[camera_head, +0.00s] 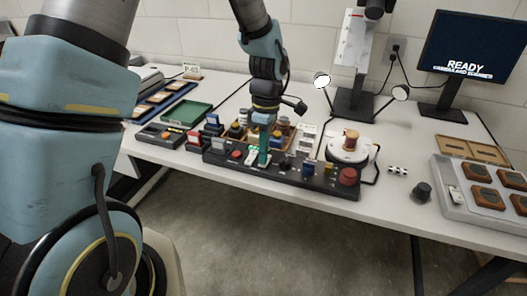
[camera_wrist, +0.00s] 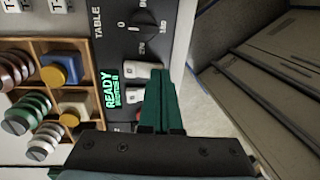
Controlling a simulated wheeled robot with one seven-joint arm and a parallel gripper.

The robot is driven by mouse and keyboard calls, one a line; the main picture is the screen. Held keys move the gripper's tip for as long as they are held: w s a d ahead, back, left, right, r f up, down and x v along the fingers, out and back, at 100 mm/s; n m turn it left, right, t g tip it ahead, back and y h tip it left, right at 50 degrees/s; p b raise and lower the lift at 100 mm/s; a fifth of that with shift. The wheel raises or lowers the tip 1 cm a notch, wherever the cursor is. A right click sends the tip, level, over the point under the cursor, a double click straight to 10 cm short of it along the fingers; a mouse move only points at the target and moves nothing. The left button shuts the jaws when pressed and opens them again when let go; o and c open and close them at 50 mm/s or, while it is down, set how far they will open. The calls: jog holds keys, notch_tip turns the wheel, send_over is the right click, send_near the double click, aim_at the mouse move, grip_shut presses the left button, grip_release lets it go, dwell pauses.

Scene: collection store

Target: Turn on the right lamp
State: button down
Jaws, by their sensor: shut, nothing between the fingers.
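The right lamp (camera_head: 400,92) is a small round head on a thin arm beside the monitor; its face looks greyish-white. The left lamp (camera_head: 322,80) has a bright white face. A black control panel (camera_head: 318,181) lies along the table's front edge. My gripper (camera_head: 263,160) is shut and empty, pointing down at the panel beside its small green display. In the wrist view, its green fingers (camera_wrist: 160,98) are together over the panel. A white rocker switch (camera_wrist: 141,70) is close beside them, partly hidden; contact cannot be told. A second white switch (camera_wrist: 134,96) is beside it.
A wooden compartment tray (camera_wrist: 38,82) with spools and knobs lies behind the panel. A round white turntable (camera_head: 347,150) carries a brown spool. A red button (camera_head: 348,176) is at the panel's right end. A green tray (camera_head: 187,112) lies left, a grey case (camera_head: 450,180) right.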

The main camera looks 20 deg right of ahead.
jog(key=shift+s+f+b, duration=0.1)
jog(key=shift+f+b, duration=0.35)
jog(key=shift+b, duration=0.3)
jog(key=shift+a+r+t, duration=0.1)
jog(key=shift+r+t, duration=0.05)
jog(key=shift+t, duration=0.15)
jog(key=shift+w+d+r+p, duration=0.25)
jog(key=shift+w+d+p, duration=0.25)
jog(key=shift+w+d, duration=0.1)
jog(key=shift+r, duration=0.15)
